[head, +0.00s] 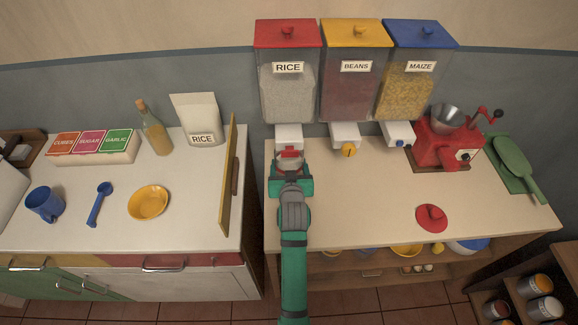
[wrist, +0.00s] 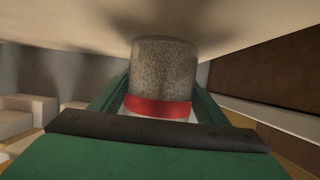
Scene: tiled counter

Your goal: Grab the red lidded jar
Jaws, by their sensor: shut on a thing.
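A jar with a red band (head: 290,153) is at the left of the right counter, just under the rice dispenser's spout. In the wrist view the jar (wrist: 164,65) shows a grey, speckled body and a red band. My gripper (head: 291,168) is shut on the jar, with one green finger on each side of it. It also shows in the wrist view (wrist: 160,102). The fingers hide part of the jar, and I cannot tell whether it touches the counter. A round red lid (head: 431,217) with a knob lies apart on the counter at the right.
Dispensers for rice (head: 289,85), beans (head: 352,90) and maize (head: 408,88) hang on the wall close above. A yellowish upright board (head: 229,180) borders the left. The middle counter is clear.

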